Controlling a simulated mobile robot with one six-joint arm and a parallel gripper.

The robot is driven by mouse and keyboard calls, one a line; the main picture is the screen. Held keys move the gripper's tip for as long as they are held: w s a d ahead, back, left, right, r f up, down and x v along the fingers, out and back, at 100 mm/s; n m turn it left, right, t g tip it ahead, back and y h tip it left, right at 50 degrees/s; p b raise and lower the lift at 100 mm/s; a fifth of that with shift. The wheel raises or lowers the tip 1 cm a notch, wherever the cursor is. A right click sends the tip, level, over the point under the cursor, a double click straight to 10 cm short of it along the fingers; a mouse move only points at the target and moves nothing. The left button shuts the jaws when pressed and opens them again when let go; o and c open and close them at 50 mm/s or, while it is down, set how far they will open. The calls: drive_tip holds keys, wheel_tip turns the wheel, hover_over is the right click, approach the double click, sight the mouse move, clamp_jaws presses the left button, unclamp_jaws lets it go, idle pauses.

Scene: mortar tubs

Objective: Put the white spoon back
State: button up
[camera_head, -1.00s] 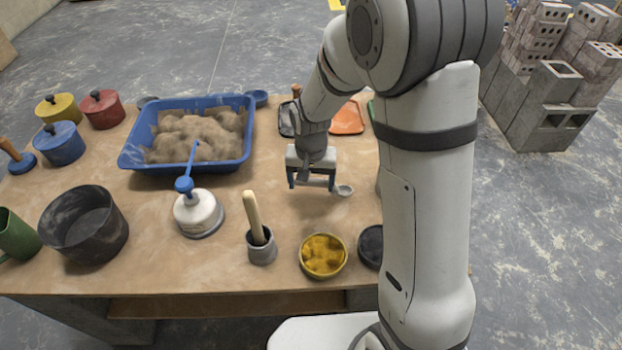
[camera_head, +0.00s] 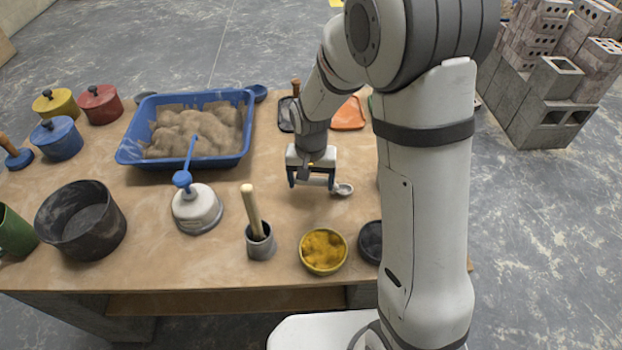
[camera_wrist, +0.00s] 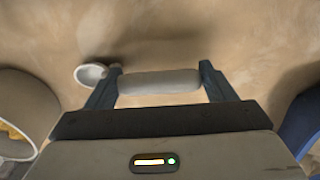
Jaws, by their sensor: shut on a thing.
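The white spoon (camera_head: 343,189) is in my gripper (camera_head: 314,181), over the bare tabletop on the right part of the workbench. In the head view its bowl sticks out to the right of the fingers. In the wrist view the thick pale handle (camera_wrist: 160,82) lies across between the two fingers of my gripper (camera_wrist: 160,84), and the bowl (camera_wrist: 91,73) shows beyond the left finger. The gripper is shut on the handle. The spoon is low over the wood; I cannot tell whether it touches.
A blue tub (camera_head: 185,166) of mortar stands left of my gripper. A white pot (camera_head: 197,209), a grey cup (camera_head: 261,242) with a wooden-handled tool, a yellow-filled bowl (camera_head: 323,251) and a dark bowl (camera_head: 370,242) stand nearer. An orange item (camera_head: 348,114) lies behind. Bare wood surrounds the gripper.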

drive_tip(key=shift+f, duration=0.15)
drive_tip(key=o, duration=1.6)
wheel_tip(320, 180, up, 8)
drive_tip(key=shift+s+f, duration=0.1)
drive_tip(key=s+d+r+n+t, duration=0.1)
drive_tip(key=s+d+r, duration=0.3)
drive_tip(key=s, duration=0.4)
drive_tip(key=s+d+r+t, duration=0.1)
drive_tip(key=s+d+r, duration=0.4)
drive_tip(key=s+d, duration=0.2)
drive_tip(key=shift+s+d+r+n, duration=0.3)
drive_tip(key=shift+s+n, duration=0.1)
drive_tip(key=shift+s, duration=0.45)
